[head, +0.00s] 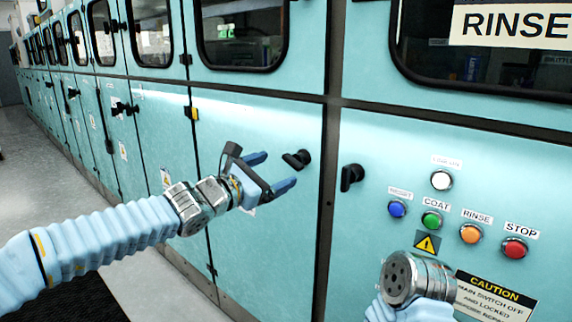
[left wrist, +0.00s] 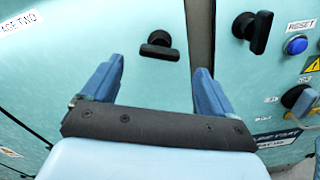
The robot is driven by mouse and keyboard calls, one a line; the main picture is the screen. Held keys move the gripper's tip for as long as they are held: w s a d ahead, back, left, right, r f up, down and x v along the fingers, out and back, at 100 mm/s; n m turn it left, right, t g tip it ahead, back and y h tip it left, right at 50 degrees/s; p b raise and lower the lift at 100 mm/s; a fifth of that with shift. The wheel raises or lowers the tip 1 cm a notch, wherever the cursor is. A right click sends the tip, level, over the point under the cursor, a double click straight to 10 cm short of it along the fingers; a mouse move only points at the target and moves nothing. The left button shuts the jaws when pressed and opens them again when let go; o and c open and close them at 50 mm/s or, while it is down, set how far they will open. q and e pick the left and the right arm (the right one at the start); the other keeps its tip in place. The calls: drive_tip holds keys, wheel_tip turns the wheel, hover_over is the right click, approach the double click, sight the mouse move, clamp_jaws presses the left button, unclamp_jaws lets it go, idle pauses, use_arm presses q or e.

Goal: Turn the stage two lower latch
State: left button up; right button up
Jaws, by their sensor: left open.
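The stage two lower latch is a black turn handle (head: 297,159) on the light-blue lower door. In the left wrist view the latch (left wrist: 159,48) lies nearly level across the door, beside a partly cut-off label (left wrist: 18,20) ending in "AGE TWO". My left gripper (head: 274,171) is open and empty just left of the latch in the head view. In the left wrist view its two blue fingers (left wrist: 160,70) point at the door, with the latch beyond and between them. No contact with the latch shows. My right arm's round metal end shows low right, with no fingers visible.
A second black latch (head: 351,177) stands nearly upright right of the dark gap between panels. Further right are several coloured push buttons (head: 431,221) and a caution sign (head: 497,297). Windowed upper doors (head: 240,35) run above. Grey floor (head: 150,285) is open at left.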

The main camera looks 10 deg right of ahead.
sight(289, 163)
use_arm(q)
drive_tip(key=x, duration=0.5)
drive_tip(key=shift+p, duration=0.4)
drive_tip(key=shift+c, duration=0.3)
